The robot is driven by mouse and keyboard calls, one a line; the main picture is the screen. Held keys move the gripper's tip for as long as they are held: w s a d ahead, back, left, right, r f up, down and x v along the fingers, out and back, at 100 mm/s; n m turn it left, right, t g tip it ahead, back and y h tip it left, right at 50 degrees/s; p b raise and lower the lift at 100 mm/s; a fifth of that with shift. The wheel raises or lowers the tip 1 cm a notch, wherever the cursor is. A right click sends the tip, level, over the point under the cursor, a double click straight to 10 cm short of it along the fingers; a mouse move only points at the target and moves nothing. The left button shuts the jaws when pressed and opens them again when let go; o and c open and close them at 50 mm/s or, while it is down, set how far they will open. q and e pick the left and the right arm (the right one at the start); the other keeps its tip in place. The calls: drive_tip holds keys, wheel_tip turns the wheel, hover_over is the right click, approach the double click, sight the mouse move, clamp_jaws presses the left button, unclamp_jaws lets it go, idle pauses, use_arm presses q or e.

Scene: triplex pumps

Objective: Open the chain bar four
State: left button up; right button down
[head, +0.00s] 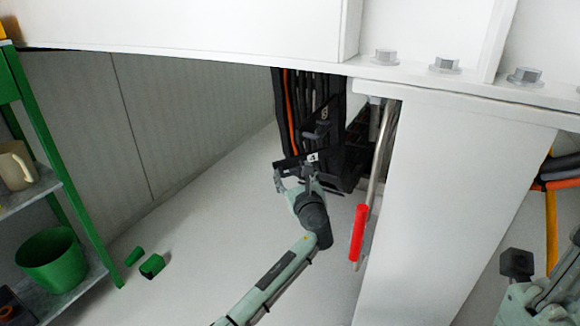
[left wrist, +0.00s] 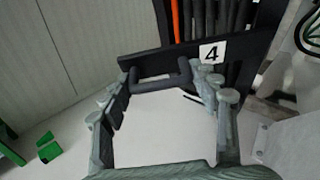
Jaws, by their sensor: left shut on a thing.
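The chain bar four is a black bar with a white "4" label (head: 313,157), across the front of a bundle of black cables with one orange cable. In the left wrist view the bar (left wrist: 180,56) runs across the top and tilts slightly, with a dark U-shaped handle on its lower side (left wrist: 150,80). My left gripper (head: 293,180) is at the bar, its two fingers on either side of the handle in the wrist view (left wrist: 163,92), shut on it. Part of my right arm or gripper (head: 545,290) shows at the lower right, cut off by the picture edge.
A white steel beam with bolts (head: 445,65) and a white post (head: 440,210) stand right of the bar. A red-gripped lever (head: 358,232) hangs beside the post. A green shelf (head: 60,170) stands at the left. Two green pieces (head: 152,266) lie on the floor.

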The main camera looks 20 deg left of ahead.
use_arm(q)
drive_tip(key=shift+s+d+f+n+g+y, duration=0.15)
drive_tip(key=shift+s+d+n+g+y, duration=0.3)
drive_tip(key=shift+d+n+g+y, duration=0.25)
drive_tip(key=shift+s+d+f+n+g+y, duration=0.1)
drive_tip(key=shift+s+d+n+g+y, duration=0.4)
drive_tip(key=shift+n, duration=0.3)
drive_tip(key=shift+w+d, duration=0.1)
drive_tip(key=o, duration=1.6)
drive_tip(key=shift+o, duration=0.2)
